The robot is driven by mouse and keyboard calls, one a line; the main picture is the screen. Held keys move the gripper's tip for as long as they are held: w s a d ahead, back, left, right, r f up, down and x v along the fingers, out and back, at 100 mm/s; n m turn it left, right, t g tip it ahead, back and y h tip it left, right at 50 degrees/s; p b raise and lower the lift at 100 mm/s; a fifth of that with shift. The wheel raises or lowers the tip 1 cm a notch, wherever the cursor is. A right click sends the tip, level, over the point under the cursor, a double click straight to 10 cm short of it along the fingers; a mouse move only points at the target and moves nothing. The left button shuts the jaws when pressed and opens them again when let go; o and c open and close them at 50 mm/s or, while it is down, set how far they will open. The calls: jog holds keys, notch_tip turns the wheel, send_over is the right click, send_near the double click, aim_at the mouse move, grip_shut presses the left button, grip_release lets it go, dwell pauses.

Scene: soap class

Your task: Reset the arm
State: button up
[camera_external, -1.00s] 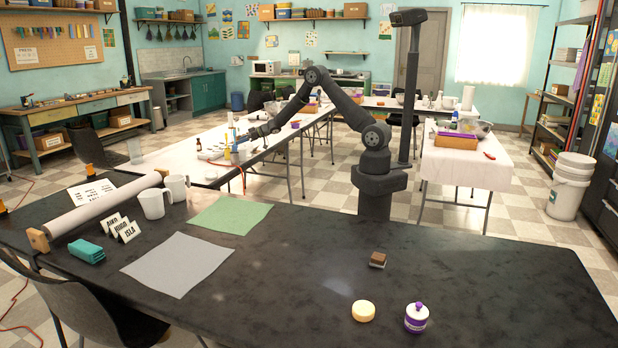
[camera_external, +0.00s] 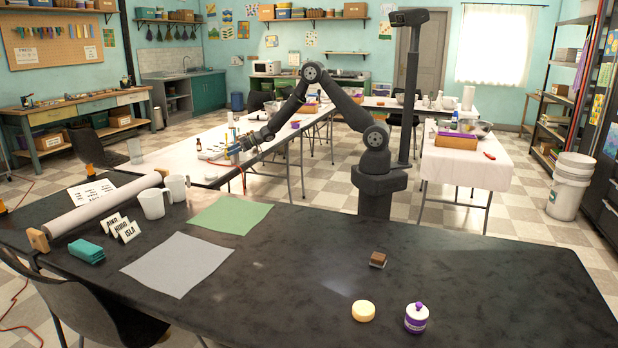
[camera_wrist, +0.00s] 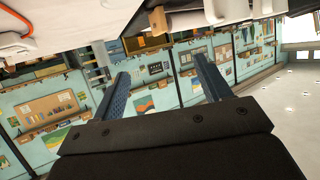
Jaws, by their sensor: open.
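My dark arm stands behind the black table (camera_external: 330,255), with its elbow raised. Its forearm slopes down to the left, and my gripper (camera_external: 238,150) is over the near end of the long white table, apart from the black table. In the wrist view my gripper (camera_wrist: 162,68) shows two blue fingers spread wide apart, with nothing between them. The room behind them looks strongly tilted.
Bottles (camera_external: 230,118) stand near my gripper.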

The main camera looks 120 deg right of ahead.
jog(key=w+a+n+y, duration=0.1)
jog(key=w+a, duration=0.1)
jog(key=a, duration=0.6)
jog(key=shift+w, duration=0.25)
